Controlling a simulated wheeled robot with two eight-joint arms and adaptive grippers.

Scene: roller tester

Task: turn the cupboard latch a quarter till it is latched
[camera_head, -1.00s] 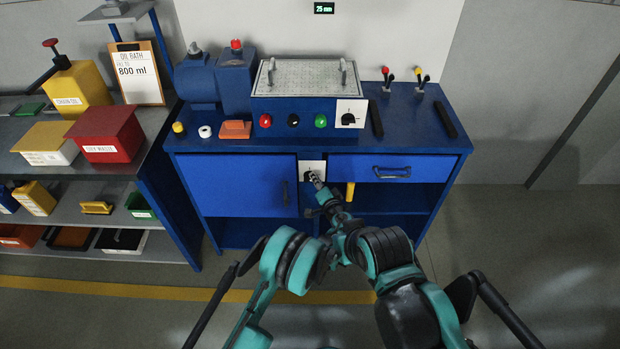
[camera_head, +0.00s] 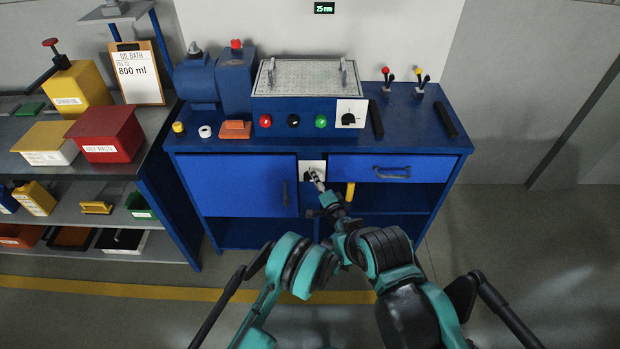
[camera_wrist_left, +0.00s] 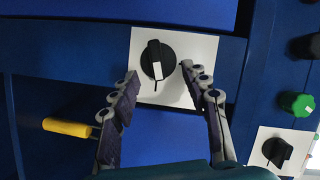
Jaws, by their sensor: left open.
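The cupboard latch is a black knob (camera_wrist_left: 157,60) with a white mark on a white plate (camera_wrist_left: 178,93). In the wrist view its grip runs up and down the picture, with the mark toward the bottom. In the head view the plate (camera_head: 311,166) sits between the blue cupboard door (camera_head: 240,185) and a drawer, and the gripper partly hides the knob. My left gripper (camera_wrist_left: 160,76) is open, its fingertips to either side of the knob's lower part; I cannot tell whether they touch it. It also shows in the head view (camera_head: 317,180). My right gripper is not in view.
The drawer (camera_head: 425,166) is right of the latch. A yellow handle (camera_head: 350,191) sticks out just right of my gripper. Buttons and a black dial (camera_head: 348,119) line the bench front above. A shelf (camera_head: 55,185) with boxes stands at the left.

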